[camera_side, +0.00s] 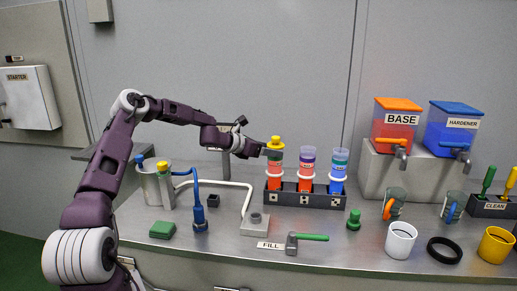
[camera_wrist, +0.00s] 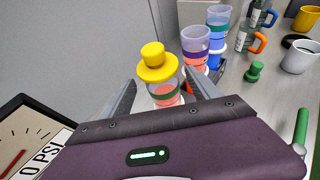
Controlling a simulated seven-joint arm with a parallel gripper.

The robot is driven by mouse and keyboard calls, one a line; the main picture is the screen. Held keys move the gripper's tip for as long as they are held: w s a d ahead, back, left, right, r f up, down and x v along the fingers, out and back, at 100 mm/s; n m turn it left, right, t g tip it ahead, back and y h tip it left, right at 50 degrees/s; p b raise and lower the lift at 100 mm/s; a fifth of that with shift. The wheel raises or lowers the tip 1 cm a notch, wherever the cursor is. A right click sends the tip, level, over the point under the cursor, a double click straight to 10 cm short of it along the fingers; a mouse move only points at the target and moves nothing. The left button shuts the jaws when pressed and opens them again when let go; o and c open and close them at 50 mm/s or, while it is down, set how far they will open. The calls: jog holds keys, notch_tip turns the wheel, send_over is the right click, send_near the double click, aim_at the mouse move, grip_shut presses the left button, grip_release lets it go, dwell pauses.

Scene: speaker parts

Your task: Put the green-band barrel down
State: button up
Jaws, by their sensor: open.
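The green-band barrel (camera_side: 276,170) stands upright in the left place of a dark rack (camera_side: 317,201), with red contents and a yellow cap on top. In the wrist view the barrel (camera_wrist: 165,97) stands between my fingers, its yellow cap (camera_wrist: 156,63) toward the camera. My gripper (camera_wrist: 160,77) is open, with one finger on each side of the barrel. In the side view my gripper (camera_side: 268,149) is at the barrel's upper part. The barrel's lower end is hidden by the rack and gripper.
A small green stopper (camera_side: 354,219) stands right of the rack. A pressure gauge (camera_wrist: 27,135) shows at lower left.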

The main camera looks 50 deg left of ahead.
jog(key=s+d+r+n+g+y, duration=0.4)
jog(key=s+d+r+n, duration=1)
jog(key=d+n, duration=0.2)
jog(key=s+d+f+n+g+h, duration=0.1)
jog(key=s+d+n, duration=0.4)
jog(key=s, duration=0.4)
jog(key=s+d+f+n+g+h, duration=0.1)
jog(key=s+d+n, duration=0.5)
jog(key=s+n, duration=0.2)
jog(key=s+d+f+n+g+h, duration=0.1)
jog(key=s+d+n, duration=0.5)
jog(key=s, duration=0.6)
jog(key=shift+s+n+g+h, duration=0.25)
jog(key=shift+n+g+h, duration=0.15)
jog(key=shift+n+h, duration=0.1)
jog(key=shift+r, duration=0.1)
